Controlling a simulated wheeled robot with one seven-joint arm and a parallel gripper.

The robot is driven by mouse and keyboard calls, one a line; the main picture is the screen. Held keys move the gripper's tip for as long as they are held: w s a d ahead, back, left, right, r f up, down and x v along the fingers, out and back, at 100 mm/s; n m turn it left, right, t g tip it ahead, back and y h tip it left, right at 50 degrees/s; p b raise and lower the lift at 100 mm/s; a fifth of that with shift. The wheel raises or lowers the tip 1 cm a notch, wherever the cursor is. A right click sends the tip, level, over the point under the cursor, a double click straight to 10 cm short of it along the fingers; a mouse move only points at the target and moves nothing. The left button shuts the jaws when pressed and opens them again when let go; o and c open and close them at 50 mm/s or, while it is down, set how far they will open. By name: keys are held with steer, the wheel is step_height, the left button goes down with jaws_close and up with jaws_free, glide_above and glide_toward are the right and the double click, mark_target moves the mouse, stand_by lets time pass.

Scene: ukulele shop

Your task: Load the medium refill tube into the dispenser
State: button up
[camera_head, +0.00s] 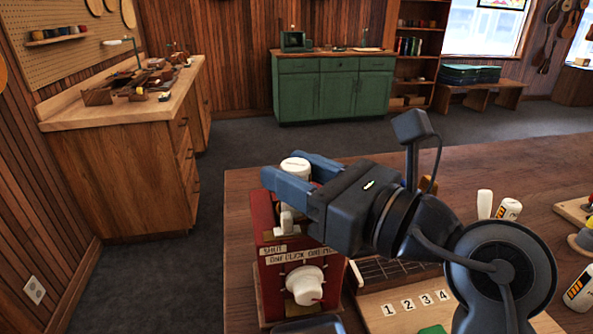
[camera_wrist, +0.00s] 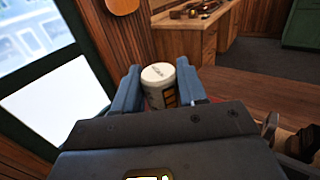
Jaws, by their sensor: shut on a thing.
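My gripper (camera_head: 288,170) is shut on a white-capped refill tube (camera_head: 296,164). In the wrist view the tube (camera_wrist: 158,74) sits between the two blue fingers, and its white label with orange and black marks partly shows. The red dispenser (camera_head: 265,215) stands on the wooden table, with a white knob (camera_head: 304,285) and labels reading "SHUT" and "ONE CLICK ONE M…". The held tube is at the dispenser's top. My fingers hide its lower part, so I cannot tell whether it is inside or above the dispenser. The tube's size cannot be read.
Other labelled white tubes, one upright (camera_head: 508,210) and one near the right edge (camera_head: 580,290), stand on the table (camera_head: 470,170). A board (camera_head: 385,312) numbered 1 to 4 lies right of the dispenser, partly behind my arm. A wooden bench (camera_head: 120,112) and green cabinet (camera_head: 335,90) are farther off.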

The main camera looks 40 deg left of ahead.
steer(key=shift+f, duration=0.25)
steer(key=shift+r, duration=0.1)
stand_by(0.3)
steer(key=shift+r+p, duration=0.3)
steer(key=shift+r, duration=0.1)
steer(key=shift+r+p, duration=0.35)
steer(key=shift+p, duration=0.15)
stand_by(0.5)
steer(key=shift+f+b, duration=0.5)
steer(key=shift+f, duration=0.35)
stand_by(0.4)
steer(key=shift+r, duration=0.2)
steer(key=shift+r+p, duration=0.35)
steer(key=shift+p, duration=0.25)
steer(key=shift+r+p, duration=0.3)
steer(key=shift+p, duration=0.1)
stand_by(0.4)
steer(key=shift+f+b, duration=0.5)
steer(key=shift+f, duration=0.35)
stand_by(0.4)
